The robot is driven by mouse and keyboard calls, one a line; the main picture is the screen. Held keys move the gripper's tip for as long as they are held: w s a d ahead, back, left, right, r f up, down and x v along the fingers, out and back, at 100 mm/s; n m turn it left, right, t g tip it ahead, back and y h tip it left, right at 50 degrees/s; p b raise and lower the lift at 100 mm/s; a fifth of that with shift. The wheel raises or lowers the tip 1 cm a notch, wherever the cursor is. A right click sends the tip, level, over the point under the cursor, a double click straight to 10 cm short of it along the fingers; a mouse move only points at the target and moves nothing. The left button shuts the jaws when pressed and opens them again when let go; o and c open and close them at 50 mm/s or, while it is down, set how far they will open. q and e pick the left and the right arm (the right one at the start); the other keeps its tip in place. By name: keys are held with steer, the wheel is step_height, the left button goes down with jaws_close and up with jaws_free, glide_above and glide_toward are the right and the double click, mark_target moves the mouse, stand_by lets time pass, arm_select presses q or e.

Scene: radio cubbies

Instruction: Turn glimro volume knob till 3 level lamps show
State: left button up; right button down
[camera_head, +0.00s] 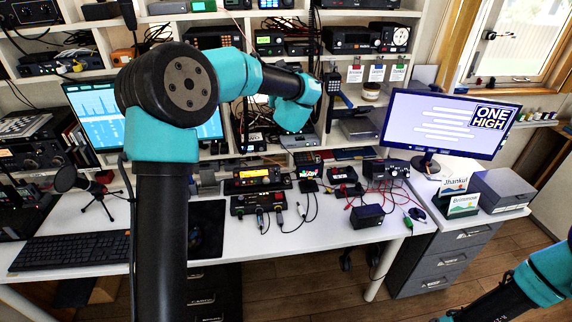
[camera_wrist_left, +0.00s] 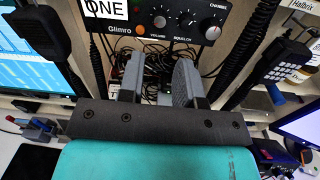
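In the left wrist view a dark radio panel labelled Glimro (camera_wrist_left: 119,27) fills the top centre. Its volume knob (camera_wrist_left: 159,20) has a white pointer mark and sits left of the squelch knob (camera_wrist_left: 184,18) and the channel knob (camera_wrist_left: 213,33). A small orange round part (camera_wrist_left: 137,30) is left of the volume knob. No row of level lamps can be made out. My left gripper (camera_wrist_left: 160,66) is open and empty, its fingers below the volume knob and apart from it. In the head view my left arm hides the gripper and panel. My right gripper is out of view.
Black coiled cords (camera_wrist_left: 238,75) hang beside the panel, with a handset (camera_wrist_left: 283,62) at right. Loose cables lie behind the fingers. In the head view, the desk (camera_head: 330,235) carries several radios, a monitor (camera_head: 445,124) and a keyboard (camera_head: 70,250).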

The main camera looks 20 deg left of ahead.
arm_select(q)
steer(key=v, duration=0.8)
steer(key=s+d+f+m+h, duration=0.1)
steer(key=s+f+m+h, duration=0.1)
steer(key=f+m, duration=0.6)
steer(key=s+d+f+m+h, duration=0.1)
steer(key=f+m+h, duration=0.3)
steer(key=f+m, duration=0.4)
steer(key=shift+s+f+m+g+h, duration=0.3)
steer(key=shift+s+f+m+g, duration=0.15)
steer(key=shift+f, duration=2.05)
